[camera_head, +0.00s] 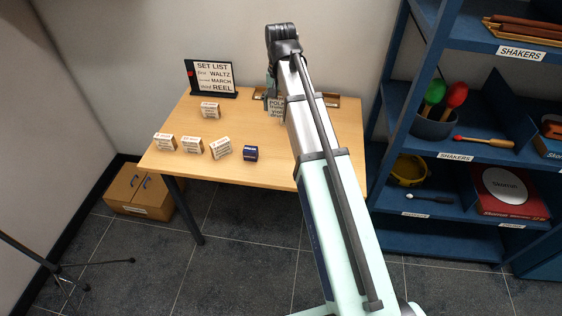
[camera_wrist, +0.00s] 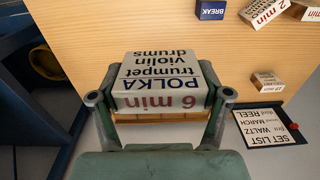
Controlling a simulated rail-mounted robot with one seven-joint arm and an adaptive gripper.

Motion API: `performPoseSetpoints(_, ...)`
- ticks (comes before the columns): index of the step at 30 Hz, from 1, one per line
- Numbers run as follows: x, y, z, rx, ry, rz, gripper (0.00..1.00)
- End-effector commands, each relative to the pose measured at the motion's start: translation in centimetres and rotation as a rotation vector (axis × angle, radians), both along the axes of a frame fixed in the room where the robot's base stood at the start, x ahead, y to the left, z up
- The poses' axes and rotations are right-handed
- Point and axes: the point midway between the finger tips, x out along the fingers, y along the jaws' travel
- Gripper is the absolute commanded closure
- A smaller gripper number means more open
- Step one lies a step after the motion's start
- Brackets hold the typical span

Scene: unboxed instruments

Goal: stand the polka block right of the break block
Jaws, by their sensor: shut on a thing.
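The polka block (camera_wrist: 160,80), white-faced with "POLKA", "trumpet violin drums" and "6 min", is between the fingers of my gripper (camera_wrist: 159,98), which is shut on it. In the head view the polka block (camera_head: 275,110) shows only partly, behind my arm at the back of the table. I cannot tell its exact height above the table. The break block (camera_head: 250,153) is small and dark blue, standing near the table's front edge. It also shows at the top of the wrist view (camera_wrist: 210,10), apart from my gripper.
Several white-and-wood blocks (camera_head: 192,147) form a row left of the break block. Another block (camera_head: 210,110) stands behind them. A set list sign (camera_head: 212,78) is at the back left, a wooden tray (camera_head: 331,101) at the back. Blue shelves (camera_head: 390,150) rise at right. Table right of the break block is clear.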

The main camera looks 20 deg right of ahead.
Motion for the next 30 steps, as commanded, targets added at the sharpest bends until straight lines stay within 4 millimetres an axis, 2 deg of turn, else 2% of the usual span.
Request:
performPoseSetpoints(1, -0.9, 0.0, -0.3, 0.000, 0.004, 0.002, 0.59)
performPoseSetpoints(3, -1.4, 0.0, -0.6, 0.000, 0.010, 0.004, 0.59)
performPoseSetpoints(7, -1.6, 0.1, -2.3, 0.000, 0.021, 0.010, 0.59)
performPoseSetpoints(22, -1.5, 0.1, -13.1, 0.000, 0.021, 0.011, 0.59)
performPoseSetpoints(25, -1.5, 0.1, -14.7, 0.001, 0.019, 0.011, 0.59)
performPoseSetpoints(30, -1.4, 0.1, -16.3, 0.000, 0.017, 0.011, 0.59)
